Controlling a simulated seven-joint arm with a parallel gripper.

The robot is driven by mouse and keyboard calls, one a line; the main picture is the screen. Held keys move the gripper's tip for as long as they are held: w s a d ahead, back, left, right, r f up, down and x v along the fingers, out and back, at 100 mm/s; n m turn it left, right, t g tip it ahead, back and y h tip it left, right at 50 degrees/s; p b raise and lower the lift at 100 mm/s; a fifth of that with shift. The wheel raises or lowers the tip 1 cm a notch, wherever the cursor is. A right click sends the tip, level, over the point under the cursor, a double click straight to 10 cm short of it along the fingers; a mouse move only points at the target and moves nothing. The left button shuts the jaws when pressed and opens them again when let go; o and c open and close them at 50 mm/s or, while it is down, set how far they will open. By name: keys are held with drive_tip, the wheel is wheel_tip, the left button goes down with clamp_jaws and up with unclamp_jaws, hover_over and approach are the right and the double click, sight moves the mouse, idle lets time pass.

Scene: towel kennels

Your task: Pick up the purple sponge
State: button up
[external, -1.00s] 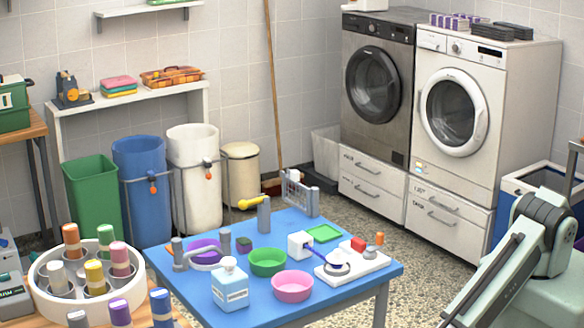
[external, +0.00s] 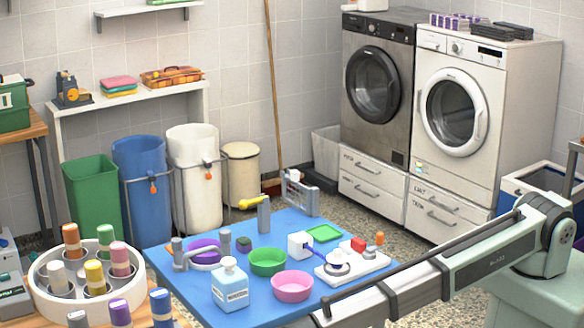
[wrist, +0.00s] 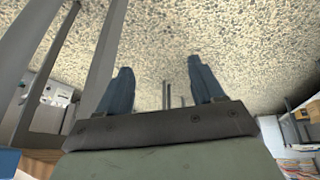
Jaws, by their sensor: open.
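I cannot pick out a clear purple sponge. A round purple thing (external: 205,249) sits at the left of the blue table (external: 215,300), partly hidden by a grey curved fixture; I cannot tell if it is a bowl or a sponge. Purple pieces (external: 452,20) lie on top of the white washer. Stacked pink, yellow and green pads (external: 119,86) lie on the wall shelf. My gripper (wrist: 160,72) shows in the wrist view with its two blue-grey fingers apart and nothing between them, above speckled floor. It is out of the external frame, below the table's front edge.
The table holds a green bowl (external: 268,262), a pink bowl (external: 292,286), a pale blue bottle (external: 230,285) and a white board (external: 353,266) with small items. A round white tray of capped bottles (external: 45,279) stands at left. Table legs (wrist: 92,70) show close in the wrist view.

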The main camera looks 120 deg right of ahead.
drive_tip(key=w+d+r+t, duration=0.1)
drive_tip(key=w+d+r, duration=0.3)
drive_tip(key=r, duration=0.5)
drive_tip(key=w+d+r+m+t+h, duration=0.1)
drive_tip(key=w+d+r, duration=0.4)
drive_tip(key=r, duration=0.5)
drive_tip(key=w+d+r+m+t+h, duration=0.1)
drive_tip(key=w+d+r, duration=0.3)
drive_tip(key=r, duration=0.5)
drive_tip(key=shift+w+d+r+t, duration=0.1)
drive_tip(key=shift+d+r+t, duration=0.1)
drive_tip(key=shift+d, duration=0.3)
drive_tip(key=shift+w+d+r+t, duration=0.1)
drive_tip(key=shift+d+r, duration=0.1)
drive_tip(key=shift+d, duration=0.3)
drive_tip(key=m+g+y, duration=0.5)
drive_tip(key=m+g, duration=0.3)
drive_tip(key=m, duration=0.4)
hover_over(244, 240)
wheel_tip(244, 240, down, 2)
drive_tip(key=f, duration=0.8)
drive_tip(key=shift+s, duration=0.25)
drive_tip(key=shift+w+f, duration=0.15)
drive_tip(key=shift+f, duration=1.25)
drive_tip(key=shift+w+f, duration=0.15)
drive_tip(key=shift+f, duration=1.25)
